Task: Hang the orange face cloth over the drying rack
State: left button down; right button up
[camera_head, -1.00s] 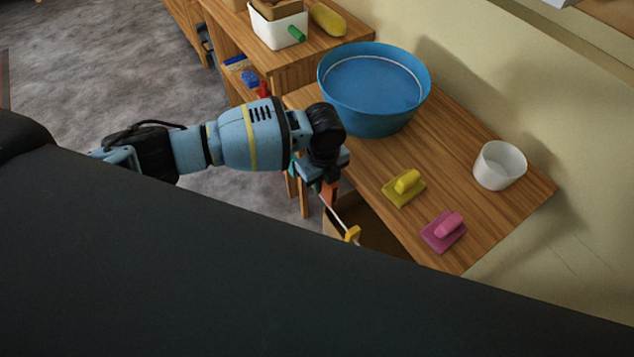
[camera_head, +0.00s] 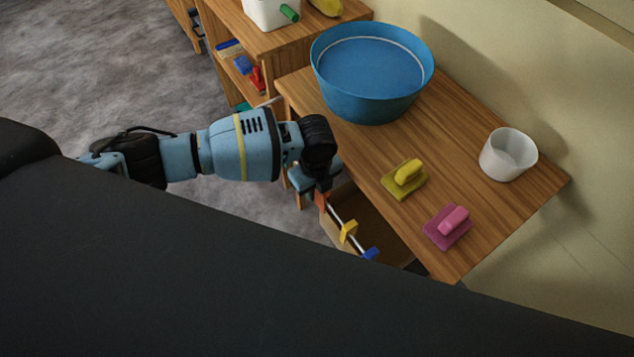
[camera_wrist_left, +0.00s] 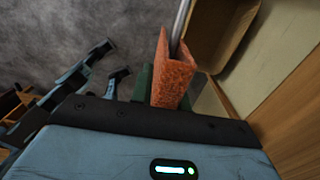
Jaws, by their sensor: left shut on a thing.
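The orange face cloth (camera_wrist_left: 172,75) is folded in my left gripper (camera_wrist_left: 160,92), which is shut on it. In the head view a small orange patch of the cloth (camera_head: 322,200) shows below my left gripper (camera_head: 318,188). A thin pale rail of the drying rack (camera_head: 335,218), with a yellow and a blue piece on it, runs down-right from the cloth. In the wrist view the grey rail (camera_wrist_left: 181,25) meets the cloth's upper edge. I cannot tell whether the cloth lies over the rail or only beside it. The rest of the rack is hidden. My right gripper is out of view.
A shelf (camera_head: 270,45) stands behind.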

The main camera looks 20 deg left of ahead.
pick_arm(q)
jog(key=shift+f+b, duration=0.45)
jog(key=shift+f, duration=0.95)
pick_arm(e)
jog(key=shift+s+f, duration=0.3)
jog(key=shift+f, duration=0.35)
pick_arm(q)
jog(key=c, duration=1.3)
grip_release()
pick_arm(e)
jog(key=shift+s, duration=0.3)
pick_arm(q)
jog(key=shift+r+p, duration=0.5)
jog(key=shift+r, duration=3.45)
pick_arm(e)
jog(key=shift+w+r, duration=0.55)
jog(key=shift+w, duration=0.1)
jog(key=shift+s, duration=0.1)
